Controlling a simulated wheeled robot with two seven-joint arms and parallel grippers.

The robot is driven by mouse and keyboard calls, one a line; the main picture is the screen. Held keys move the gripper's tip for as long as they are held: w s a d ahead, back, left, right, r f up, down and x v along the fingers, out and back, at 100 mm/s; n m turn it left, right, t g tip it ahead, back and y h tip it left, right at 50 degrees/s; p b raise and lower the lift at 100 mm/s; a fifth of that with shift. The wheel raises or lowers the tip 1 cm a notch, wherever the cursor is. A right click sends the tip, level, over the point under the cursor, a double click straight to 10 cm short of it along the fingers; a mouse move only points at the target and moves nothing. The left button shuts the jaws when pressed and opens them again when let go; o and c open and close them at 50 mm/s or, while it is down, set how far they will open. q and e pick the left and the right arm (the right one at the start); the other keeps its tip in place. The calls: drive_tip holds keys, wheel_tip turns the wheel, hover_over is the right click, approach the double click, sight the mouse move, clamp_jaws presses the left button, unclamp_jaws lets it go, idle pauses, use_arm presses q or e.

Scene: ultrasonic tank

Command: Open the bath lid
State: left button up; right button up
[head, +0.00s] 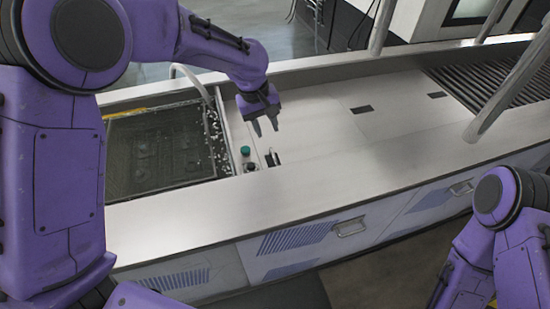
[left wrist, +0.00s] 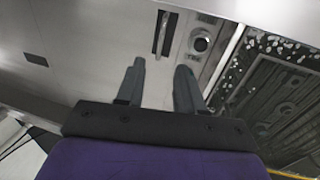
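My left gripper (head: 265,131) hangs above the pale metal deck, just right of the tank. In the left wrist view its two fingers (left wrist: 160,78) are apart with nothing between them. The bath (head: 160,150) is a dark rectangular tank at the left. I cannot tell whether a clear lid covers it. Smooth pale panels (head: 320,125) cover the deck to the right. My right gripper is out of frame.
A green-topped knob (head: 245,151) stands left of the handle; a round fitting (left wrist: 200,41) shows beside it in the wrist view. Dark slots (head: 363,109) mark the panels. A roller section (head: 500,75) and metal posts stand at the right. The deck's middle is clear.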

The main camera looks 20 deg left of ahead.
sight(275, 160)
use_arm(q)
drive_tip(key=f, duration=0.4)
drive_tip(key=w+d+f+b, duration=0.1)
drive_tip(key=f, duration=0.8)
drive_tip(key=shift+w+d+f, duration=0.15)
drive_tip(key=shift+d, duration=0.25)
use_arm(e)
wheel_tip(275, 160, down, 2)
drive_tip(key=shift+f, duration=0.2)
use_arm(q)
clamp_jaws()
idle(0.3)
